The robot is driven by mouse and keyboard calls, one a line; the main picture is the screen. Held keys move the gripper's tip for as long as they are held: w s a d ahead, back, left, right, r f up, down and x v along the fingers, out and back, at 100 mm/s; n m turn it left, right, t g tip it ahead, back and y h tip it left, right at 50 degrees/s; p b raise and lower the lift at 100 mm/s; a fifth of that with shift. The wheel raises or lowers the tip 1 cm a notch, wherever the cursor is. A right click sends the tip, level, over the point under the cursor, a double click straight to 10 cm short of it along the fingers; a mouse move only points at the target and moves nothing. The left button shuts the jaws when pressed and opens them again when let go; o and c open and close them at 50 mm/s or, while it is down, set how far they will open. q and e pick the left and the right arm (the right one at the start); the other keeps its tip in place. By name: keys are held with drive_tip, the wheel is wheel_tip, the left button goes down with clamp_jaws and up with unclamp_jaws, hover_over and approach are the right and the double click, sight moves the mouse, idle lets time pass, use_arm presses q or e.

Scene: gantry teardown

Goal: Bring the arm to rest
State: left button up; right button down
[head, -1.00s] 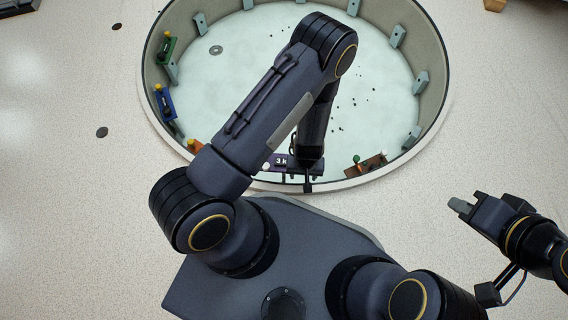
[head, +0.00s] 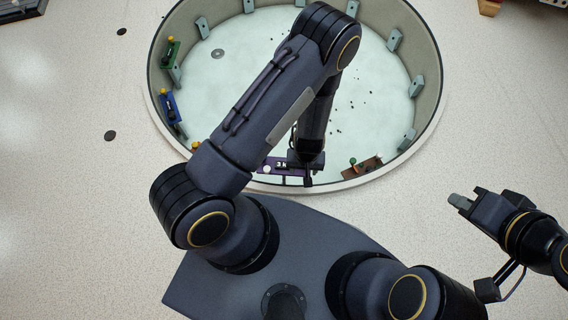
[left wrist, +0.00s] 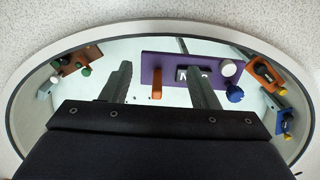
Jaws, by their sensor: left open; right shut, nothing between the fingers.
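My left gripper (head: 306,178) hangs at the near inner wall of the round pit, beside a purple panel (head: 272,163) that it partly hides. In the left wrist view its two fingers (left wrist: 155,60) are apart. The purple panel (left wrist: 178,72) lies beyond them, with an orange handle (left wrist: 157,82) showing between the fingers, a display, a white knob (left wrist: 228,68) and a blue knob (left wrist: 234,93). I cannot tell whether the fingers touch the panel. My right gripper (head: 462,204) is shut and empty, over the floor at the right.
The pit's pale rim (head: 440,90) surrounds several wall brackets. A green unit (head: 171,54) and a blue unit (head: 168,106) sit on the left wall, and a brown unit (head: 360,170) at the near right. Small dark specks lie on the pit floor. The floor around my right gripper is clear.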

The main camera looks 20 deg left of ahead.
idle(0.4)
use_arm(q)
drive_tip(key=w+a+r+t+h, duration=0.1)
drive_tip(key=w+r+h, duration=0.1)
drive_tip(key=r, duration=1.1)
drive_tip(key=w+a+r+t+h, duration=0.1)
drive_tip(key=w+r+h, duration=0.15)
drive_tip(key=r, duration=1.15)
drive_tip(key=s+a+r+m+t, duration=0.1)
drive_tip(key=s+a+r+t, duration=0.1)
drive_tip(key=s+a+r, duration=0.45)
drive_tip(key=s+a+r+m+t, duration=0.1)
drive_tip(key=s+a+r+t, duration=0.15)
drive_tip(key=s+r, duration=0.6)
wheel_tip(320, 180, up, 32)
drive_tip(key=p, duration=3.2)
drive_tip(key=shift+s+f+g+y, duration=0.15)
drive_tip(key=shift+s+g+y, duration=0.05)
drive_tip(key=shift+g+y, duration=0.2)
